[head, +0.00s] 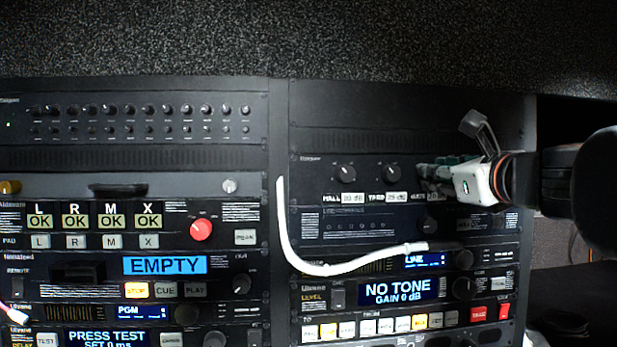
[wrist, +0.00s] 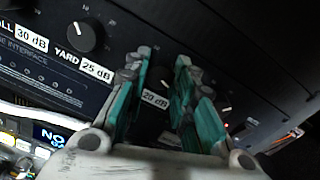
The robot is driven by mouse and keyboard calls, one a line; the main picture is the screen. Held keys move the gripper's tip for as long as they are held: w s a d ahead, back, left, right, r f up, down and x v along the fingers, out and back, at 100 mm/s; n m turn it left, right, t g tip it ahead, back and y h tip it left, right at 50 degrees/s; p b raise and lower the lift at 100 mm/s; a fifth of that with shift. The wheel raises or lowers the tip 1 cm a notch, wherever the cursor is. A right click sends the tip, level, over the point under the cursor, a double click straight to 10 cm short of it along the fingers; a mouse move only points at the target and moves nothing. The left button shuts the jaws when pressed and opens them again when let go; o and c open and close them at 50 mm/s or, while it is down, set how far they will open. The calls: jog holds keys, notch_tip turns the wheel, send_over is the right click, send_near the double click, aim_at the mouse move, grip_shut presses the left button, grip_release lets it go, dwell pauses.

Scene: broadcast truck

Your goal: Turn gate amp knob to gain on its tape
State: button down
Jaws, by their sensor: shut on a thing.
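The gate amp knob (wrist: 160,76) is the rightmost of three black knobs on the amp panel. My gripper (wrist: 161,62) has its teal-padded fingers on either side of it and is shut on it. The fingers hide most of the knob, and its pointer setting is hard to read. A white tape (wrist: 155,98) below it reads 20 dB. In the head view my gripper (head: 433,172) reaches in from the right and covers the knob; the tape's end (head: 434,198) shows under the fingers.
The yard knob (head: 388,174), with tape 25 dB, and the hall knob (head: 345,174), with tape 30 dB, sit to the left. A white cable (head: 300,262) hangs across the rack below. More units with knobs and buttons fill the lower rack.

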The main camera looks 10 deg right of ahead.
jog(key=n+b, duration=0.2)
jog(key=n, duration=1)
jog(key=shift+n+b, duration=0.3)
dwell(0.5)
jog(key=c, duration=1.3)
grip_release()
jog(key=shift+c, duration=0.2)
jog(key=shift+r, duration=0.1)
